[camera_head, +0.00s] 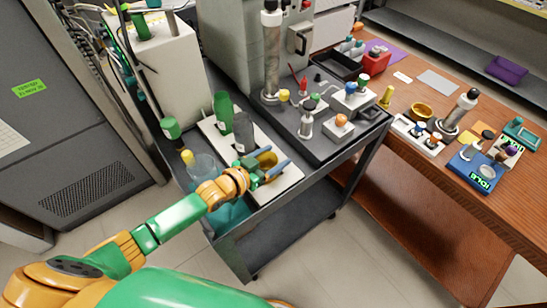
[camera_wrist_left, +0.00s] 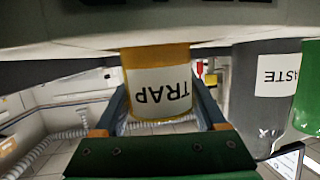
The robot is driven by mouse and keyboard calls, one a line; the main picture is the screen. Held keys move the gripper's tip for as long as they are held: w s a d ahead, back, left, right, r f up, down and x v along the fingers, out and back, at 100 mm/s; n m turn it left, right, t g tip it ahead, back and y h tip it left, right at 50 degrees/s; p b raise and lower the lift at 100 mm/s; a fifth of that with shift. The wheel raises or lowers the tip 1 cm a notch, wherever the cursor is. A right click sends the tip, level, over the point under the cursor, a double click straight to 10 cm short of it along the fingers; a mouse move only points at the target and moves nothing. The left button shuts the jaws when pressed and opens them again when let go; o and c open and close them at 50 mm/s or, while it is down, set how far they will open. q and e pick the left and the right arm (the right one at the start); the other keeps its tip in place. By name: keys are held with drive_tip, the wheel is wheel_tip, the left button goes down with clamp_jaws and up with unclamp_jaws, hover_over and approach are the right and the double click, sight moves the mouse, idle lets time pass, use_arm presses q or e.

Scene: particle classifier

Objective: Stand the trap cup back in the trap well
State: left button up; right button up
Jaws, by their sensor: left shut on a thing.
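The trap cup (camera_head: 266,158) is a yellow cup at the near right part of a white board (camera_head: 284,190) on the cart. In the left wrist view the trap cup (camera_wrist_left: 157,85) carries a white TRAP label, which reads upside down in that picture. My left gripper (camera_head: 270,168) is shut on the cup, with one finger on each side of it. The cup looks upright. Its lower end meets the edge of the pale board in the left wrist view. The trap well is hidden, so I cannot tell whether the cup is seated in it. My right gripper is out of view.
A grey waste bottle (camera_head: 243,138) and a green bottle (camera_head: 222,112) stand close to the cup on the board. A clear vessel (camera_head: 201,168) stands left of my wrist. A dark plate (camera_head: 330,145) with small knobbed parts lies to the right.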

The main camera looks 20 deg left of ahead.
sight(261, 165)
use_arm(q)
drive_tip(key=shift+f, duration=0.1)
drive_tip(key=o, duration=1.4)
drive_tip(key=shift+c, duration=0.2)
drive_tip(key=shift+s+r, duration=0.1)
drive_tip(key=shift+r, duration=0.15)
drive_tip(key=p+v, duration=0.1)
drive_tip(key=v, duration=0.6)
drive_tip(key=shift+s+a, duration=0.1)
drive_tip(key=shift+s, duration=0.15)
